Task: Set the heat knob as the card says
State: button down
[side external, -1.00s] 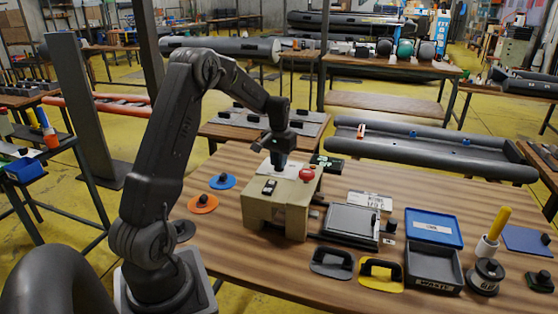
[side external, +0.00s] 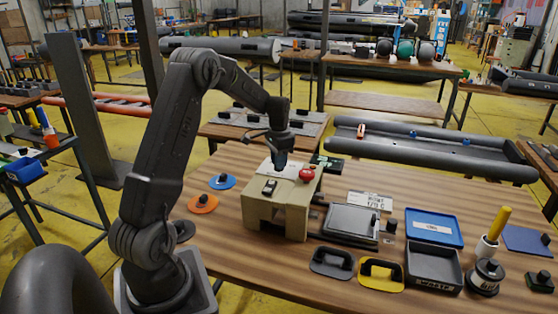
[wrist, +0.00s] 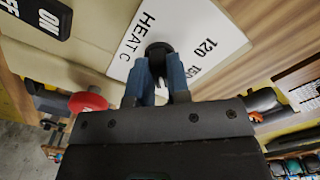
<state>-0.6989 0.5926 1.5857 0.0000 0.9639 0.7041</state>
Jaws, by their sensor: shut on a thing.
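The beige heater box (side external: 262,211) stands on the wooden bench. My gripper (side external: 280,160) points down onto its top. In the wrist view, the blue fingertips of my gripper (wrist: 160,72) are shut on the black heat knob (wrist: 158,49). The knob sits on a white dial plate (wrist: 188,25) marked "HEAT C", with 120 and another partly hidden number showing. The fingers hide part of the dial, and I cannot tell the knob's setting. A white card (side external: 370,200) stands behind the dark press plate; its print is too small to read surely.
A red button (side external: 307,174) and a black switch (side external: 269,187) are on the box, close to my gripper. Bench space at front left is clear.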

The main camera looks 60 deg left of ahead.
jog(key=shift+r, duration=0.1)
dwell(0.3)
jog(key=c, duration=1.1)
grip_release()
notch_tip(320, 180, up, 14)
jog(key=shift+f, duration=0.15)
